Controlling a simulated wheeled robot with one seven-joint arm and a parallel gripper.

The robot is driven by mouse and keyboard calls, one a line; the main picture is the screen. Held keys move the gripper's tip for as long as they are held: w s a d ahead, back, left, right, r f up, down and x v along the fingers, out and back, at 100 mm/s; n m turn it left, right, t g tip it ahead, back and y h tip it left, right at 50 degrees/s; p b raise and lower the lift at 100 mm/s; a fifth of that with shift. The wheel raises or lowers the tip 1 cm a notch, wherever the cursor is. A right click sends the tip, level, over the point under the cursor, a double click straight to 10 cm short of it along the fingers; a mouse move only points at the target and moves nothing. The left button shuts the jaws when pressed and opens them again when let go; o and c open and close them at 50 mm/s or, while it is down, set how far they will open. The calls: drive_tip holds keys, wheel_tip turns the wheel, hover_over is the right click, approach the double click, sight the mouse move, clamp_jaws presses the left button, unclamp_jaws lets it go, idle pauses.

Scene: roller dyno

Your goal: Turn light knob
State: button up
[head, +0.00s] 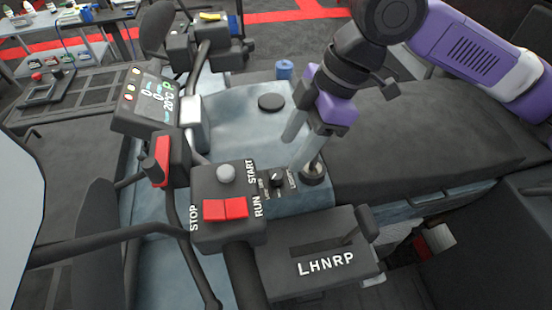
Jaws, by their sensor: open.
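A small black knob (277,181) sits on the blue-grey vehicle body, just right of the handlebar switch box. Small white lettering lies on both sides of it, too small to read surely. My gripper (296,153) comes down from above, with its two grey fingers apart and nothing between them. The fingertips are above and to the right of the knob, apart from it. The right finger overlaps a round black fitting (314,175) with a pale metal piece in it. I cannot tell whether they touch.
The gear selector (318,262), marked LHNRP, lies in front. A display (148,101) and handlebars are at left. The dark seat (410,140) is at right.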

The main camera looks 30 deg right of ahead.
sight(276, 174)
drive_tip(key=x, duration=0.7)
drive_tip(key=shift+w+a+f, duration=0.1)
drive_tip(key=shift+a+f, duration=0.1)
drive_tip(key=shift+f, duration=0.05)
clamp_jaws()
